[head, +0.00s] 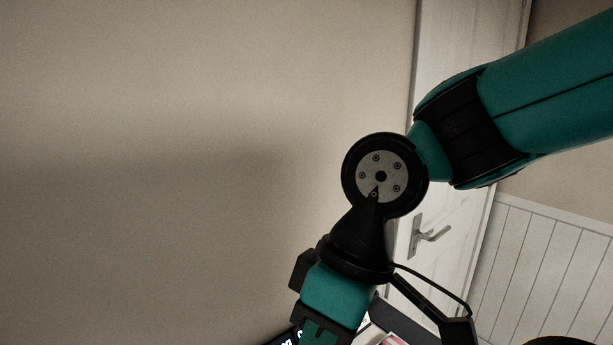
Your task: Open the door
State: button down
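A white door (455,45) stands at the right of the head view, behind my teal and black arm. It looks closed in its frame. A silver lever handle (431,235) on a backplate sits on the door's lower part, just right of my wrist joint and apart from it. My arm covers the middle of the door. The end of my arm runs down to the bottom edge of the view. My fingertips are not visible, so I cannot see what the gripper holds.
A plain beige wall (200,130) fills the left side. White panelling (550,265) covers the lower wall right of the door. A dark object with white lettering (284,339) and a small pink and white item (393,340) show partly at the bottom edge.

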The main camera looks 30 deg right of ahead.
aim_at(465, 36)
jog(key=z, duration=1.45)
